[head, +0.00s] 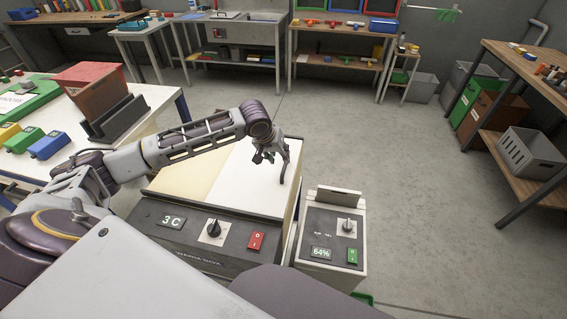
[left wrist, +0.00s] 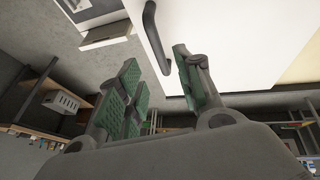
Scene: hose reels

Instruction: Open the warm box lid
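The warm box (head: 188,240) stands in front of me in the head view, with a 3 C display, a black knob and a red switch on its front panel. Its top lid (head: 240,188) looks shut and flat, white on the right and cream on the left. My left gripper (head: 275,160) is over the right part of the lid. In the left wrist view, my left gripper (left wrist: 160,85) is open and empty. A black bar handle (left wrist: 152,35) on the white lid (left wrist: 220,40) shows just beyond the gap between the fingers. My right gripper is out of view.
A smaller control unit (head: 331,245) with a 64% display stands close right of the warm box. A white table (head: 160,105) with a red bin (head: 92,88) and coloured boxes is at left. Shelving (head: 525,75) stands at right; open floor (head: 400,170) lies between.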

